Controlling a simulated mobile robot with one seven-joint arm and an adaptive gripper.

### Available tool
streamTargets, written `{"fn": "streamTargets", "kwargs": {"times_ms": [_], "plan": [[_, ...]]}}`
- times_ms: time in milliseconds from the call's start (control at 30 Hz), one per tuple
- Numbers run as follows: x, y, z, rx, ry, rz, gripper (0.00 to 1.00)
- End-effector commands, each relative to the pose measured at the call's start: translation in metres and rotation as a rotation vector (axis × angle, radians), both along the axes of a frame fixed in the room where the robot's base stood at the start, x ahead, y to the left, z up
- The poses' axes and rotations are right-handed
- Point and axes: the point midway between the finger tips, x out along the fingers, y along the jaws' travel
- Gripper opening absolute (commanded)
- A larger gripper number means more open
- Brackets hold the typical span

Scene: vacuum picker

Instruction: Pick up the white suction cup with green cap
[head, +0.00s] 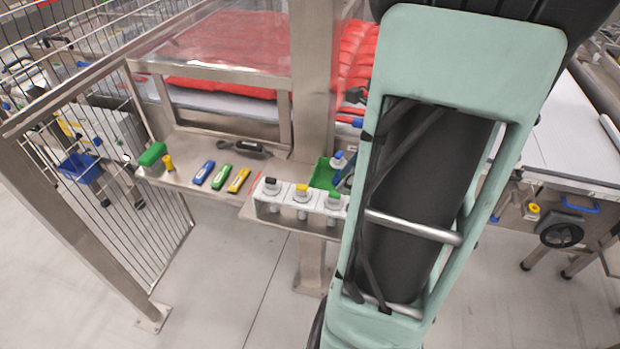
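The white suction cup with the green cap (333,200) stands at the right end of a small rack (286,203) on a metal shelf, close to the left edge of my arm in the head view. A similar cup with a yellow cap (302,194) and one with a black cap (271,186) stand to its left in the same rack. The lower parts of the cups are partly hidden by the rack. My mint-green arm covers the centre right. My gripper is not in view.
Behind the rack are a green bin (322,174) and a blue-capped item (338,158). Blue (204,172), green (221,176) and yellow (238,180) tools lie on the shelf (188,180) to the left. A metal post (313,75) rises behind. Floor in front is clear.

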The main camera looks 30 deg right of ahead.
Motion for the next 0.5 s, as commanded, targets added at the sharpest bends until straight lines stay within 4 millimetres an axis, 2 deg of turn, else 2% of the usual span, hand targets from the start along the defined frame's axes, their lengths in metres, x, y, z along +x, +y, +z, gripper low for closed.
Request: {"fn": "streamTargets", "kwargs": {"times_ms": [233,500], "plan": [[0.005,0.005,-0.02,0.001,0.002,0.0,0.32],[0.014,0.013,-0.056,-0.001,0.002,0.0,0.32]]}}
